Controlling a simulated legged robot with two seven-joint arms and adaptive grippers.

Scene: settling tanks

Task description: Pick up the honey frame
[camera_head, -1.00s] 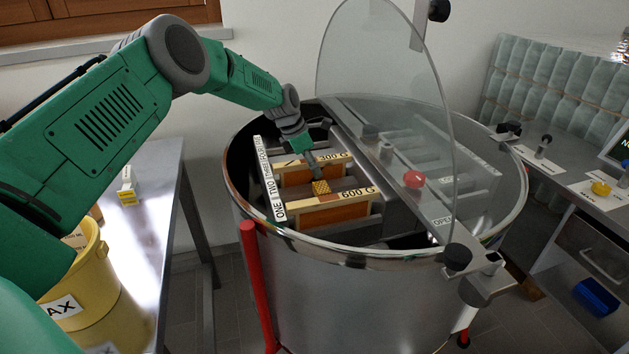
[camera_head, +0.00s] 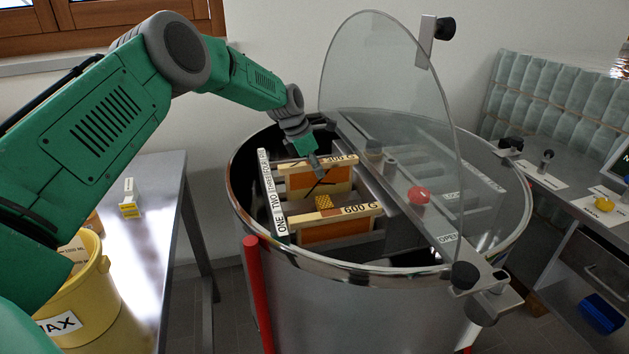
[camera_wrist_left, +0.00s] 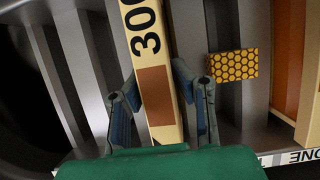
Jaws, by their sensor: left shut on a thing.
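The honey frame marked 300 G (camera_head: 338,180) has a pale wooden top bar and an orange face. It stands upright at the left side of the steel drum, its face showing well above the slots. My left gripper (camera_head: 317,172) is shut on its top bar. In the left wrist view the fingers (camera_wrist_left: 156,76) lie on either side of the bar (camera_wrist_left: 143,28), around a brown patch. A second frame marked 600 G (camera_head: 335,231) sits lower and nearer in the drum. The lower part of the held frame is hidden. My right gripper is not in view.
A honeycomb-patterned block (camera_head: 324,201) lies between the frames. A clear lid (camera_head: 395,90) stands raised over the drum (camera_head: 380,300). A red knob (camera_head: 419,195) sits on the crossbar. A metal table (camera_head: 150,230) and yellow bucket (camera_head: 85,295) are at left.

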